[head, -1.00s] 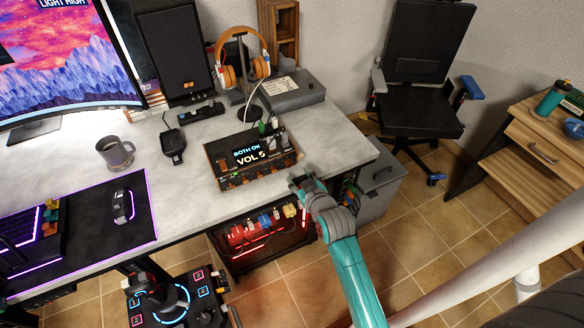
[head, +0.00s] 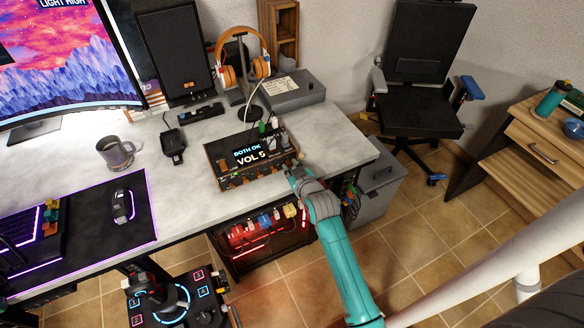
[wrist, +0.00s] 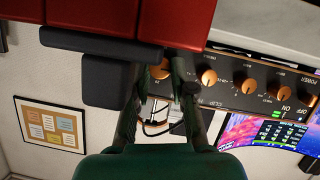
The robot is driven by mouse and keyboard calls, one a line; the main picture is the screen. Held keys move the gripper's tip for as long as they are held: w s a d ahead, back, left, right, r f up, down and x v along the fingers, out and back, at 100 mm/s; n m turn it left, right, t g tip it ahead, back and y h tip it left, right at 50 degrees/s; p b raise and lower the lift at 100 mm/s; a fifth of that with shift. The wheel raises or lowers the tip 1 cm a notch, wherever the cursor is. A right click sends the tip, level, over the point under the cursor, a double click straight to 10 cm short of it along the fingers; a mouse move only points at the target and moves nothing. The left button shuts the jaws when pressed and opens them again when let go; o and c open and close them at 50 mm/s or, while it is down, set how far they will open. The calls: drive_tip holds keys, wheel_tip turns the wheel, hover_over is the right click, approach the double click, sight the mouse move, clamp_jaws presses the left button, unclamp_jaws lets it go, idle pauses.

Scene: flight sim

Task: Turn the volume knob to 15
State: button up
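The audio box (head: 212,165) stands near the desk's front edge in the head view. Its screen (head: 250,156) reads "BOTH OK" and "VOL" with a digit that looks like 5. A row of orange-capped knobs lines its front, and several show in the wrist view, such as one (wrist: 207,77) beside my fingers. My gripper (head: 291,170) is at the right end of the box's front. In the wrist view, my gripper (wrist: 160,80) has its fingers apart, with an orange knob (wrist: 160,70) partly visible between them. Contact with that knob cannot be told.
Headphones (head: 229,76) on a stand and a grey case (head: 300,95) are behind the box. A mug (head: 117,153) and a mouse (head: 122,206) are to the left. A lit shelf of red items (head: 262,232) is under the desk. Desk surface around the box is mostly clear.

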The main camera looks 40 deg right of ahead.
clamp_jaws()
drive_tip(key=shift+d+m+y, duration=0.15)
drive_tip(key=shift+m+y, duration=0.45)
drive_tip(key=shift+m, duration=0.1)
drive_tip(key=shift+m+t+y, duration=0.4)
drive_tip(key=shift+m+y, duration=0.1)
drive_tip(key=shift+m, duration=0.3)
drive_tip(key=o, duration=0.8)
unclamp_jaws()
drive_tip(key=shift+c, duration=0.2)
drive_tip(key=shift+s, duration=0.1)
drive_tip(key=v, duration=1.2)
drive_tip(key=shift+r, duration=0.1)
